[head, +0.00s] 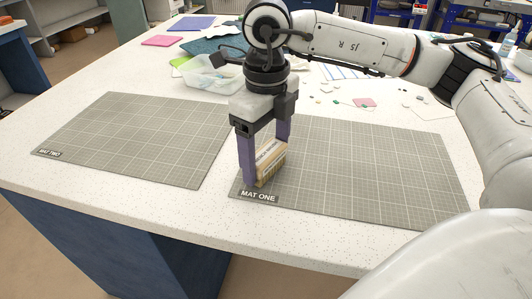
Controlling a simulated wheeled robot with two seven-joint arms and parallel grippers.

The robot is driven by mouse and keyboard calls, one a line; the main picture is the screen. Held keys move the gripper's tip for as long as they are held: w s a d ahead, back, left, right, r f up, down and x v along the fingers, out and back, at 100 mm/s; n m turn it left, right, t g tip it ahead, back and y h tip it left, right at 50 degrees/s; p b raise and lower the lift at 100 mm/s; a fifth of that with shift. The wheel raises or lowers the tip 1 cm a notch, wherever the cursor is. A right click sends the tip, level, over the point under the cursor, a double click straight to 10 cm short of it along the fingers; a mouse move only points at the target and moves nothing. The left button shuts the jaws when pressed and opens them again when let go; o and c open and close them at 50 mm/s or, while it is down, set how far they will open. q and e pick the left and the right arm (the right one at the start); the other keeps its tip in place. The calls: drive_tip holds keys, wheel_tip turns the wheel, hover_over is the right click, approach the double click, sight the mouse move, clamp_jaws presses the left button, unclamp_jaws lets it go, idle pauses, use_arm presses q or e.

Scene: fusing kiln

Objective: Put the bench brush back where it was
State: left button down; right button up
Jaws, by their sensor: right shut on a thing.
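The bench brush (270,160) is a small block with a pale wooden top, lettering on its side and bristles below. It is at the front left corner of the grey gridded mat labelled MAT ONE (370,170). My right gripper (263,165) points down and is shut on the brush, one purple finger on each side. The brush is at or just above the mat; I cannot tell whether it touches. The gripper hides part of the brush. My left gripper is not in view.
A second gridded mat, labelled MAT TWO (140,135), lies to the left and is empty. Behind my right gripper stand a clear plastic tub (208,80) and coloured sheets. Small glass pieces and a pink square (365,103) lie at the back right.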

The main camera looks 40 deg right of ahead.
sight(266, 152)
drive_tip(key=shift+f, duration=0.3)
drive_tip(key=o, duration=1.1)
drive_tip(key=shift+r, duration=0.1)
wheel_tip(266, 152, up, 12)
drive_tip(key=shift+r+p, duration=0.15)
drive_tip(key=shift+p, duration=0.3)
